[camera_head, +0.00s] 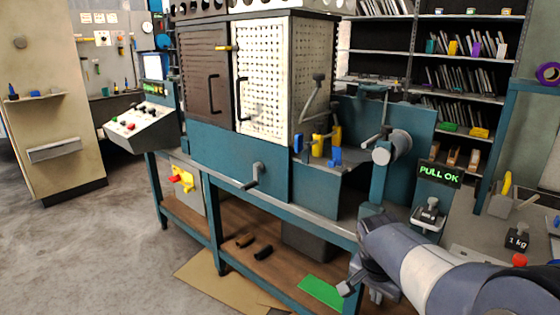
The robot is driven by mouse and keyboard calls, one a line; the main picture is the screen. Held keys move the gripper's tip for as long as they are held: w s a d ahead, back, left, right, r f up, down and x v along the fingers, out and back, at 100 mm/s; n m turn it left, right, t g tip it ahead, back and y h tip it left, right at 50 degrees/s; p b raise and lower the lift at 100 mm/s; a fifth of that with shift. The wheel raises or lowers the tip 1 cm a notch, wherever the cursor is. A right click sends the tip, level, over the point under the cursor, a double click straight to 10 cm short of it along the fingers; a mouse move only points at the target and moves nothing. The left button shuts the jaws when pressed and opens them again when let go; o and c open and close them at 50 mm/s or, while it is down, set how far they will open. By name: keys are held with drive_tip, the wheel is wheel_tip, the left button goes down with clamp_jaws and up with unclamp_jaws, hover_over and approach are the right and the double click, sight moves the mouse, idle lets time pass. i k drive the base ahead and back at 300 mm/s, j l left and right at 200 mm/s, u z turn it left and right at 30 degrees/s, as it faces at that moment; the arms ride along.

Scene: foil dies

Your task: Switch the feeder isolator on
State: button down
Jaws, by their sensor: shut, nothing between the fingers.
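A red and yellow rotary switch (181,179), which looks like the feeder isolator, is on a grey box (190,203) under the left end of the teal machine. Its red handle shows at the left of the yellow part; I cannot read any on or off mark. My gripper (346,289) is at the bottom of the view, low in front of the machine's right end. It is shut and empty, well to the right of the switch and apart from it.
The teal bench frame (217,225) has legs and a brown lower shelf (235,245) between the gripper and the switch. A crank handle (253,178) sticks out from the front. A sloped button console (140,125) stands above the switch. The floor at left (110,250) is clear.

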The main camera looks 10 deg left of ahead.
sight(173, 179)
drive_tip(key=i+j, duration=0.3)
drive_tip(key=j, duration=0.25)
drive_tip(key=i+j, duration=0.3)
drive_tip(key=j, duration=0.25)
drive_tip(key=i+j, duration=0.3)
drive_tip(key=j, duration=0.25)
drive_tip(key=i+j, duration=0.3)
drive_tip(key=j, duration=0.25)
drive_tip(key=i+j+u, duration=0.1)
drive_tip(key=i+j, duration=0.2)
drive_tip(key=j, duration=0.2)
drive_tip(key=i+j, duration=0.3)
drive_tip(key=j, duration=0.25)
drive_tip(key=i+j, duration=0.35)
drive_tip(key=j, duration=0.15)
drive_tip(key=i+j, duration=0.3)
drive_tip(key=j, duration=0.25)
